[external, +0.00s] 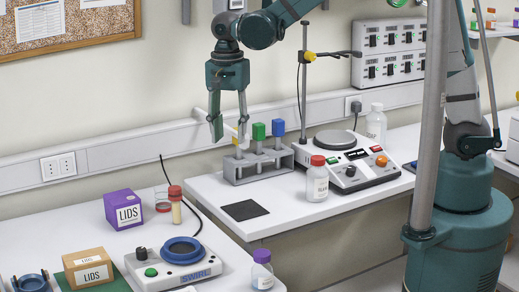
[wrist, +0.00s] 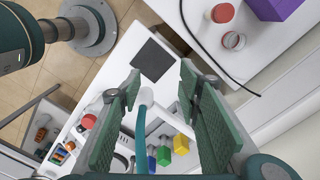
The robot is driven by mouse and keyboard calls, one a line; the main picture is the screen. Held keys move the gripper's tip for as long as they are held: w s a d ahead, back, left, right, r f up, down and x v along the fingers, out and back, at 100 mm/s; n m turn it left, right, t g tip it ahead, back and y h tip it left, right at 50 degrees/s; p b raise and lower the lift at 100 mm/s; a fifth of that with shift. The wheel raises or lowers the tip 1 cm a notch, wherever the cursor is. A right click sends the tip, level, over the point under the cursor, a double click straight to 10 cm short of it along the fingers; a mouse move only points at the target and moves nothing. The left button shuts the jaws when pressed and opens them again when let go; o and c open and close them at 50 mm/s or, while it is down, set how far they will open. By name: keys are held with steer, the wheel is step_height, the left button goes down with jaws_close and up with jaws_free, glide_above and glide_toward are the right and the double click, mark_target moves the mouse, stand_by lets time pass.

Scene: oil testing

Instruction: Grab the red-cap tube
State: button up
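The red-cap tube (external: 176,211) stands upright on the left bench, with a red cap and yellowish contents. In the wrist view its red cap (wrist: 222,13) shows from above at the top edge. My gripper (external: 230,130) is open and empty, pointing down above the grey tube rack, to the right of the red-cap tube and higher than it. In the wrist view my gripper's two green fingers (wrist: 160,88) stand wide apart with nothing held between them.
The rack (external: 243,170) holds yellow, green and blue-capped tubes. A red-capped bottle (external: 317,184) stands by the control unit. The swirl device (external: 182,270) is in front. A black mat (external: 244,210) lies flat.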

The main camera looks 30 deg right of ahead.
mark_target(176, 207)
steer(key=w+a+f+m+b, duration=0.1)
steer(key=a+f, duration=0.3)
steer(key=a, duration=0.1)
steer(key=w+a+f+m+b, duration=0.1)
steer(key=a+f+m, duration=0.1)
steer(key=a+f, duration=0.3)
steer(key=w+a+f+m+b, duration=0.1)
steer(key=a+f+b, duration=0.1)
steer(key=a+f, duration=0.2)
steer(key=shift+w+a+f+m, duration=0.25)
steer(key=shift+w+a+m, duration=0.15)
steer(key=shift+a, duration=0.35)
steer(key=shift+f, duration=1.3)
steer(key=shift+f, duration=0.1)
steer(key=shift+a+f, duration=0.1)
steer(key=shift+f, duration=2.4)
steer(key=shift+c, duration=0.5)
